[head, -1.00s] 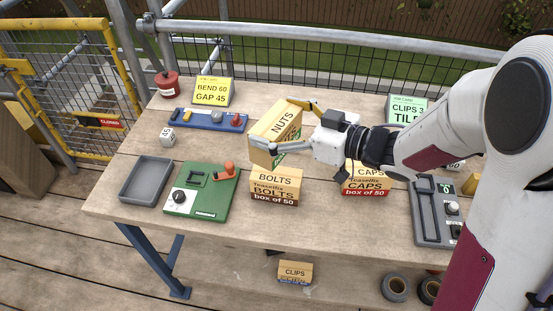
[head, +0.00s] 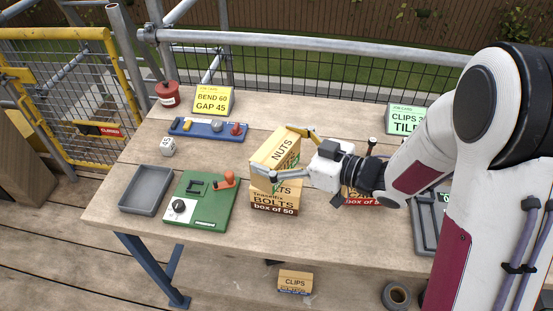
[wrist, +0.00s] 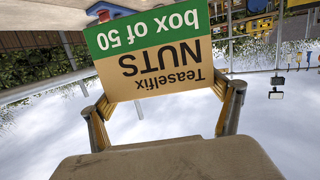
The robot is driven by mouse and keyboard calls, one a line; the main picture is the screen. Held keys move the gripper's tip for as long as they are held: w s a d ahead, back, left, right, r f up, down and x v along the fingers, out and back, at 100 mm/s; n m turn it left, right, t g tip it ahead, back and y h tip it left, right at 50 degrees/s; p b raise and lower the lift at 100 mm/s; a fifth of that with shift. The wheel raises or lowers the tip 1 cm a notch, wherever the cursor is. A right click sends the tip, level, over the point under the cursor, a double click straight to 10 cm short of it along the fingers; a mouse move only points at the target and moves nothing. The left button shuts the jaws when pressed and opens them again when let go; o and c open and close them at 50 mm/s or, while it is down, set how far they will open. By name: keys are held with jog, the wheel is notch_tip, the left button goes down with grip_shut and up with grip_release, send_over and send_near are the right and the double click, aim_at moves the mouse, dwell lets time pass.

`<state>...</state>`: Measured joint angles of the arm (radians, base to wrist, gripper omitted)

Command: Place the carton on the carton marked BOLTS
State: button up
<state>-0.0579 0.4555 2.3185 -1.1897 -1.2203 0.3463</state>
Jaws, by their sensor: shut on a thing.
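The NUTS carton (head: 277,150) is tan with a green band. My gripper (head: 277,155) is shut on it, one finger on each side. The wrist view shows the same NUTS carton (wrist: 152,55) upside down in the picture, between the fingers (wrist: 165,105). I cannot tell whether the two cartons touch.
A green jig (head: 200,200) and a grey tray (head: 146,190) lie left of the BOLTS carton. A CAPS carton (head: 362,197) stands to the right, partly behind my arm. A CLIPS carton (head: 295,281) is below the bench.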

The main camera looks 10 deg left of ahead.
aim_at(287, 164)
jog(key=shift+f, duration=2.05)
jog(key=shift+f, duration=0.1)
jog(key=o, duration=1.3)
jog(key=shift+d, duration=0.1)
jog(key=v, duration=1.2)
jog(key=shift+w, duration=0.1)
